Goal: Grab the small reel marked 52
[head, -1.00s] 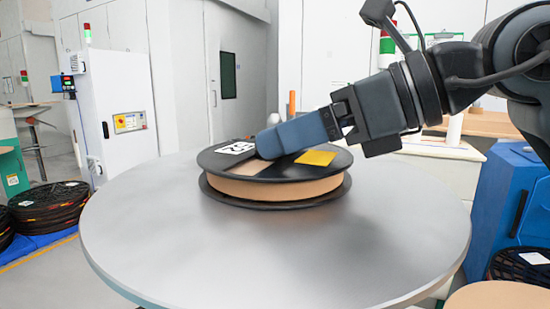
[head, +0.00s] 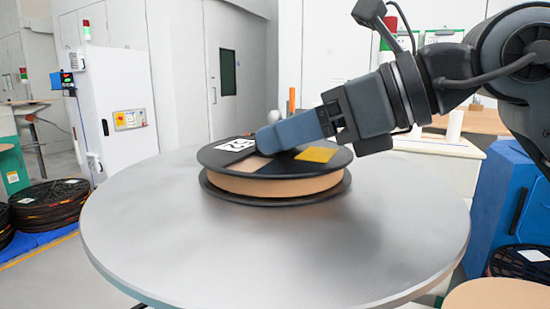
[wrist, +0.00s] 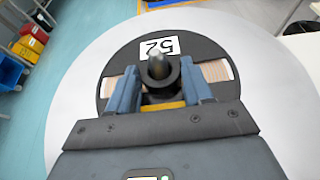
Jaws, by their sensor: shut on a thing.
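The small reel (head: 275,187) has black flanges and a tan winding, and sits on or very close above the round grey table (head: 200,245). In the wrist view the reel (wrist: 207,48) shows a white label (wrist: 159,47) reading 52. My gripper (head: 268,141) reaches down onto the reel's top from the right. In the wrist view my gripper (wrist: 160,82) has one finger on each side of the dark central hub (wrist: 160,70) and is shut on it. The fingers hide part of the upper flange. A yellow patch (head: 316,154) lies on that flange.
The table is bare around the reel. A white cabinet (head: 124,105) stands at the left, with stacked black reels (head: 48,205) on the floor. A blue cabinet (head: 500,205) stands close to the table's right. An orange post (head: 292,101) rises behind the table.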

